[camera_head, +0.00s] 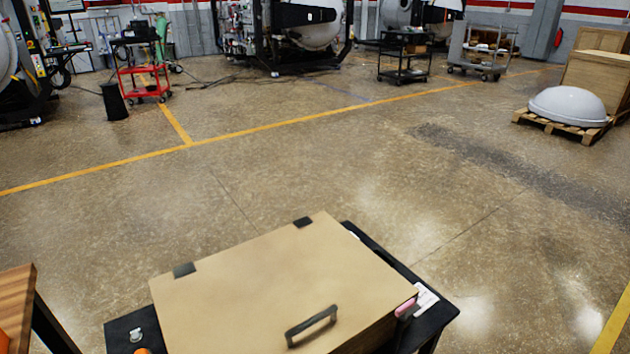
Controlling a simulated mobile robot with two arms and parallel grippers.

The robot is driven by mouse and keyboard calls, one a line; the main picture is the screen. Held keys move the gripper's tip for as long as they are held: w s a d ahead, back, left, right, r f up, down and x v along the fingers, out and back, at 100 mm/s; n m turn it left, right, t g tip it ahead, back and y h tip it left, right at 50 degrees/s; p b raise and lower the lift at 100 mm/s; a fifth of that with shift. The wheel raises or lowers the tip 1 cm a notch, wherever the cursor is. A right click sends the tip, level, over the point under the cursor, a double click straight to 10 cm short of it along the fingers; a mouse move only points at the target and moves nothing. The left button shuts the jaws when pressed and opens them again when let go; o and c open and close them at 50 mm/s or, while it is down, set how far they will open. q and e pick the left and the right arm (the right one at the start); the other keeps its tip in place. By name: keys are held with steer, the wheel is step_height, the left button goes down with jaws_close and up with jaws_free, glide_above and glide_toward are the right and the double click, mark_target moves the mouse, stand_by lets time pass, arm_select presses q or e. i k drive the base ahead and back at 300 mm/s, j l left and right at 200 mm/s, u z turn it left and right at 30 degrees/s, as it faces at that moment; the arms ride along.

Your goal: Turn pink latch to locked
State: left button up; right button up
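A tan wooden box (262,280) with a flat lid sits on a black cart top (425,290) at the bottom centre. A dark handle (311,326) is on the lid near its front edge, and two dark hinges are at its back edge. The lid appears shut. A small pink part (405,306), probably the pink latch, shows at the box's right side, just below the lid edge. It is mostly hidden, and I cannot tell its position. Neither of my grippers is in view.
A wooden tabletop edge (16,300) is at the lower left. Open floor lies behind the box. A red cart (145,80), a black cart (403,58) and a pallet (562,125) with a grey dome (570,105) stand farther back.

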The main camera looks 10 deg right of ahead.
mark_target(407, 310)
steer(key=z, duration=1.1)
